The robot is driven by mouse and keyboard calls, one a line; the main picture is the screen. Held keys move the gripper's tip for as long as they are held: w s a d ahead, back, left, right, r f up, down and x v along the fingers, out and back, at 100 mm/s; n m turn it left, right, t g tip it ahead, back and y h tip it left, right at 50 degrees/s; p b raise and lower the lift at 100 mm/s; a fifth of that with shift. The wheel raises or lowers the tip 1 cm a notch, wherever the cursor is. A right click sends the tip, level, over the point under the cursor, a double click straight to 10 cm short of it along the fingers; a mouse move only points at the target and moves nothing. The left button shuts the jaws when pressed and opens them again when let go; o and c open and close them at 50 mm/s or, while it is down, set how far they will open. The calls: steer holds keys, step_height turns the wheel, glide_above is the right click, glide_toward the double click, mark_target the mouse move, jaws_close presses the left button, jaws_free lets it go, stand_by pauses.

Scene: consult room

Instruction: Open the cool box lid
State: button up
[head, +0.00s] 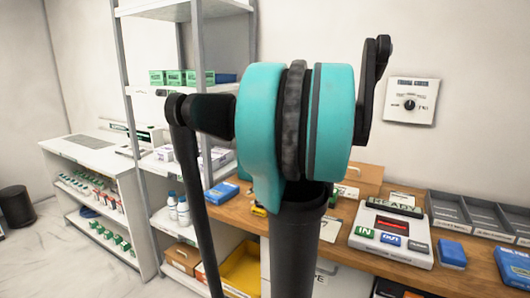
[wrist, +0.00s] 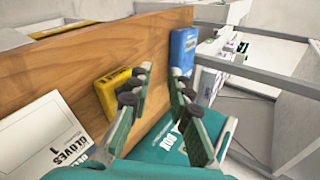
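The cool box (wrist: 163,135) appears in the wrist view as a teal surface with white lettering, of which "BOX" is readable. It lies low in the picture, beside the wooden counter, and my fingers cover part of it. Its lid edge and any handle cannot be made out. In the head view my arm blocks the middle, and neither the gripper nor the cool box can be made out.
The wooden counter (wrist: 90,60) holds a yellow item (wrist: 112,95), a blue pack (wrist: 183,50) and a white gloves card (wrist: 45,135). A device marked IN and OUT (head: 420,213) and grey trays (head: 447,207) stand at right. White shelving (head: 118,60) stands left; floor shows at far left.

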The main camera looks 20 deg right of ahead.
steer(key=w+d+r+m+t, duration=0.1)
steer(key=d+r+m+t, duration=0.25)
steer(key=d+r, duration=0.4)
steer(key=w+d+r+m+t, duration=0.2)
steer(key=d+r+m, duration=0.25)
steer(key=d, duration=0.55)
steer(key=shift+n+h, duration=0.4)
steer(key=shift+n, duration=0.1)
steer(key=x, duration=1.7)
steer(key=shift+s+a+r, duration=0.1)
steer(key=shift+a+r, duration=0.2)
steer(key=shift+a, duration=0.05)
steer(key=shift+c, duration=0.6)
jaws_close()
